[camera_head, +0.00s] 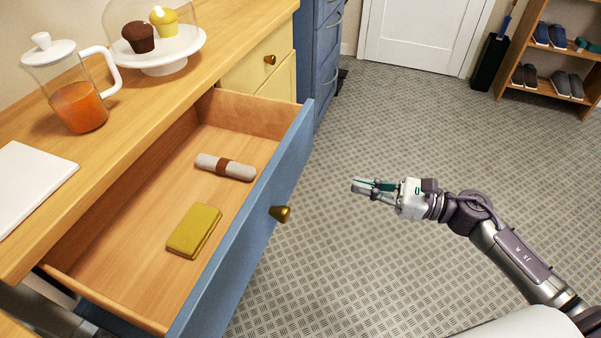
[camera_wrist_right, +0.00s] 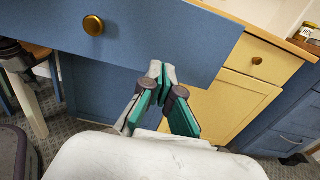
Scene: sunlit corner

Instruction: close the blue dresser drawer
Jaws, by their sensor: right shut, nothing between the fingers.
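The blue dresser drawer (camera_head: 255,245) is pulled well open in the head view, with its wooden inside showing. Its brass knob (camera_head: 280,213) is on the front panel. A grey roll with a brown band (camera_head: 225,167) and a mustard-yellow folded item (camera_head: 194,230) lie inside. My right gripper (camera_head: 362,187) is shut and empty, to the right of the drawer front and apart from the knob. In the right wrist view the fingertips (camera_wrist_right: 160,72) point toward the blue drawer front (camera_wrist_right: 165,35), with the knob (camera_wrist_right: 93,26) to their upper left. My left gripper is not visible.
On the wooden counter are a glass jug of orange drink (camera_head: 78,105), a cake stand (camera_head: 170,55) with muffins, and a white board (camera_head: 30,185). Yellow drawers (camera_head: 262,62) and a blue cabinet (camera_head: 318,60) stand beyond. The floor (camera_head: 370,130) around my right gripper is clear.

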